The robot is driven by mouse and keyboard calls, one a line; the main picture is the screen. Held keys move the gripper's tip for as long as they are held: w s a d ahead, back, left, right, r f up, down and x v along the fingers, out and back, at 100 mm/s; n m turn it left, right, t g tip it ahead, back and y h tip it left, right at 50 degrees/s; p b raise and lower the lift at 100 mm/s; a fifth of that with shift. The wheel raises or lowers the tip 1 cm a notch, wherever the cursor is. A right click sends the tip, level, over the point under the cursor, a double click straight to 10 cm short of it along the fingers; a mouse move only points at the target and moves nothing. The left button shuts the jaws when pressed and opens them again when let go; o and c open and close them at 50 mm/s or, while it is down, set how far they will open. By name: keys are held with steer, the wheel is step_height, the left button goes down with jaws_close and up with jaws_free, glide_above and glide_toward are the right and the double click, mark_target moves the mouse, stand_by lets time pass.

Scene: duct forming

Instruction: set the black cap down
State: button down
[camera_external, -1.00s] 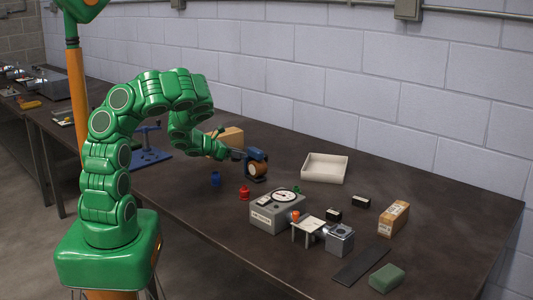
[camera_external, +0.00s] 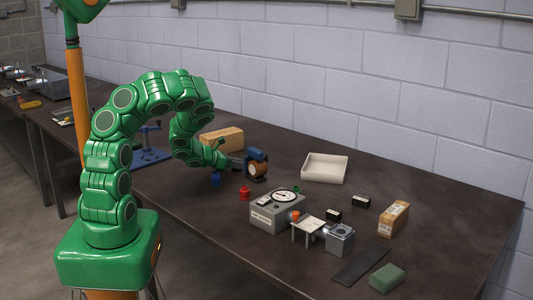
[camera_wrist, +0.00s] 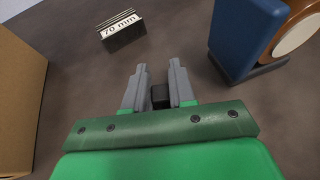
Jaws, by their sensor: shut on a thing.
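The black cap (camera_wrist: 159,96) is a small dark block between the two grey fingers of my gripper (camera_wrist: 160,88) in the wrist view. The fingers are shut on it. In the external view my gripper (camera_external: 237,160) is low over the bench, just left of a blue tape dispenser (camera_external: 251,156). The cap is hidden there. I cannot tell whether it touches the bench.
The dispenser also shows at the wrist view's upper right (camera_wrist: 240,35). A cardboard box (camera_wrist: 18,100) is at left, and a "70 mm" block (camera_wrist: 122,32) lies ahead. A red item (camera_external: 244,193) and a blue item (camera_external: 215,179) stand nearby. Bare bench (camera_wrist: 185,30) lies ahead of the fingers.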

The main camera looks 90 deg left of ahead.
steer(key=shift+f, duration=0.1)
steer(key=c, duration=0.9)
jaws_free()
steer(key=shift+c, duration=0.2)
steer(key=shift+v, duration=2.45)
steer(key=shift+s, duration=0.15)
steer(key=shift+s+d+r, duration=0.1)
steer(key=shift+s+r, duration=0.1)
steer(key=shift+s, duration=0.15)
